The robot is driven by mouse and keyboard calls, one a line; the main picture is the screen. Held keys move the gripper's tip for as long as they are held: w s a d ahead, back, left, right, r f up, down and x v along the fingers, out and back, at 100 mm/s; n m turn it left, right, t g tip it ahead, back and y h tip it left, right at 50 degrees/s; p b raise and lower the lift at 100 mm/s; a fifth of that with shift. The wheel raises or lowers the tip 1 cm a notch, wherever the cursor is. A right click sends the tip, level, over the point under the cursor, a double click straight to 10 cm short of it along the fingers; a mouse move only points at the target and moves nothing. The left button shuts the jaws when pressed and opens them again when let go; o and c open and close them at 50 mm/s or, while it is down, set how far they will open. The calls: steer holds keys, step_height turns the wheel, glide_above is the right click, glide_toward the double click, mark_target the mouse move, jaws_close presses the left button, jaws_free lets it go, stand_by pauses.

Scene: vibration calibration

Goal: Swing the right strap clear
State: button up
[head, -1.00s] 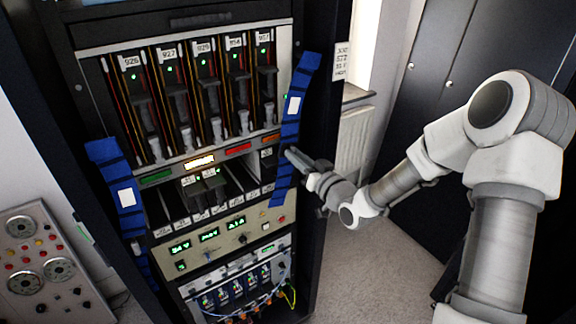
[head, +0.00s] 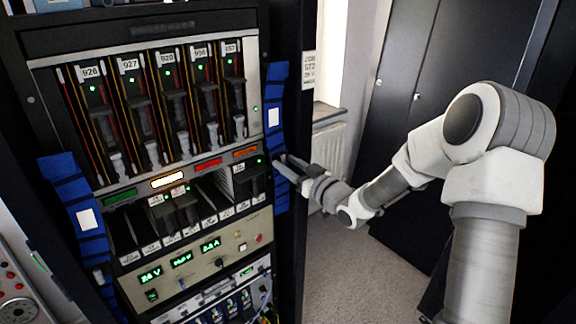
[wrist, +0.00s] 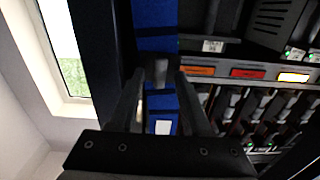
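The right strap (head: 276,92) is a blue band with darker cross stripes and a white label, hanging along the right edge of the rack front. In the wrist view the strap (wrist: 156,20) runs up the middle, behind and between my fingers. My gripper (head: 281,163) reaches the strap's lower half from the right. In the wrist view the fingers of my gripper (wrist: 160,74) stand apart, one at each side of the strap. A small grey piece (wrist: 161,72) shows between the tips. I cannot tell whether the fingers touch the strap.
The rack (head: 150,30) holds several upright modules, with slots and a green-lit supply panel (head: 200,255) below. A matching left strap (head: 70,185) hangs at its left edge. A dark cabinet (head: 395,75) and a radiator (head: 328,150) stand to the right, with open floor between.

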steer(key=shift+s+d, duration=0.1)
steer(key=b+v, duration=0.1)
steer(key=v, duration=1.6)
steer(key=shift+b, duration=0.3)
steer(key=shift+s, duration=0.1)
